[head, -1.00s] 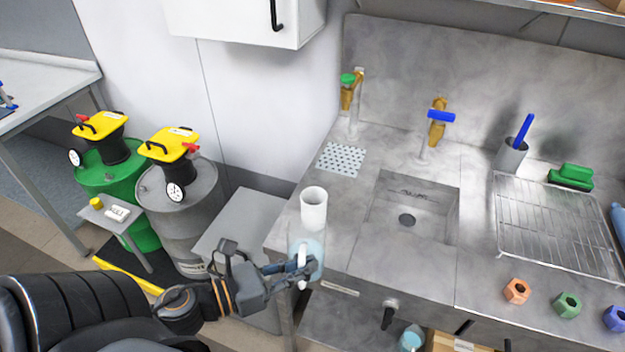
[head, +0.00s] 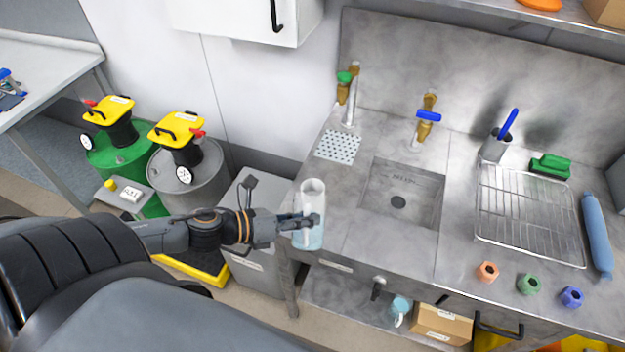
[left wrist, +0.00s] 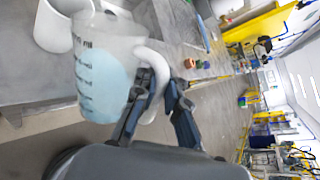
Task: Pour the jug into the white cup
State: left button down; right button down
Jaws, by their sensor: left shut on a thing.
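My left gripper (head: 306,222) is shut on the white handle of the clear jug (head: 311,239). The jug holds pale blue liquid and looks about upright in the head view. In the left wrist view the jug (left wrist: 103,82) shows dark measuring marks, with the fingers on its handle at its right. The white cup (head: 313,187) stands upright on the steel counter near its left end, just behind the jug, which hides its lower part. The cup also shows in the left wrist view (left wrist: 58,24) at upper left. I cannot tell whether they touch. My right gripper is out of view.
The sink (head: 402,195) lies right of the cup, with a perforated plate (head: 338,147) behind the cup. A wire rack (head: 530,215) and several coloured nuts are farther right. Two drums with yellow tops stand left. Another jug (head: 399,308) is on the shelf below.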

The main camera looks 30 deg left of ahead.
aim_at(307, 206)
pick_arm(q)
jog(key=shift+w+a+r+g, duration=0.25)
jog(key=shift+a+r+g, duration=0.1)
jog(key=shift+r, duration=0.3)
jog(key=shift+w+f+n, duration=0.1)
jog(key=shift+w+n, duration=0.05)
jog(key=shift+n, duration=0.15)
jog(key=shift+w+d, duration=0.15)
jog(key=shift+w, duration=0.1)
jog(key=shift+s+a+r+n+g, duration=0.2)
jog(key=shift+a+r+n+g, duration=0.1)
jog(key=shift+r, duration=0.1)
jog(key=shift+w+d, duration=0.1)
jog(key=shift+w, duration=0.25)
jog(key=shift+w+d+r, duration=0.1)
jog(key=shift+d+r, duration=0.05)
jog(key=shift+r, duration=0.05)
jog(key=shift+s+a+r, duration=0.15)
jog(key=shift+s+a, duration=0.05)
jog(key=shift+a+g, duration=0.2)
jog(key=shift+g, duration=0.05)
jog(key=shift+w+d+n, duration=0.15)
jog(key=shift+w+n, duration=0.15)
jog(key=shift+w, duration=0.15)
jog(key=shift+d+r, duration=0.1)
jog(key=shift+r, duration=0.05)
